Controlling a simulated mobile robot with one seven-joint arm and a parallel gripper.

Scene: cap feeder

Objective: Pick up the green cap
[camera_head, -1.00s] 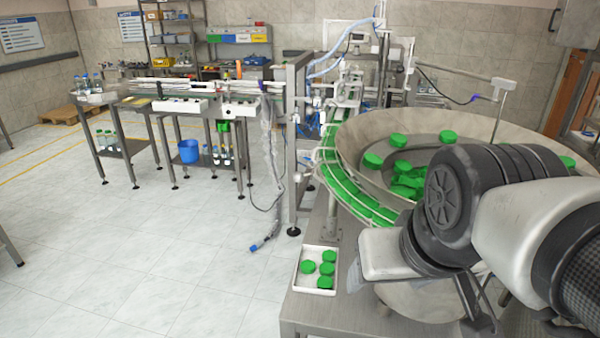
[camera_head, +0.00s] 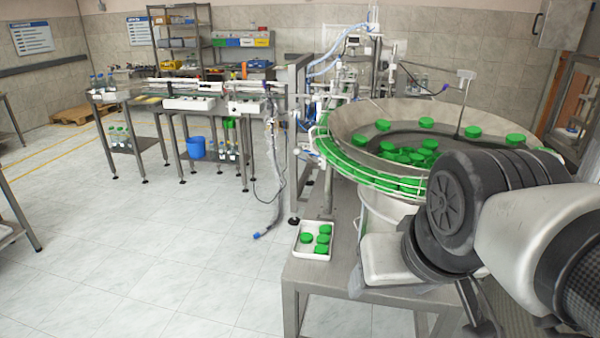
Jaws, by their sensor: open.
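Several green caps (camera_head: 306,238) lie apart or close together in a small white tray (camera_head: 301,251) on the near left corner of the steel table. Many more green caps (camera_head: 427,123) are in the wide round feeder bowl (camera_head: 350,121), some heaped in the middle and some spread near the rim. A row of caps also fills the curved track (camera_head: 345,160) along the bowl's left side. My arm crosses the right side, in front of the bowl and table. I cannot make out my gripper's fingers. No cap is seen held.
The steel table (camera_head: 345,205) has bare top around the tray. A tall metal frame (camera_head: 299,140) stands behind it. A conveyor bench with bottles and a blue bucket (camera_head: 197,148) is farther left. Open tiled floor lies left of the table.

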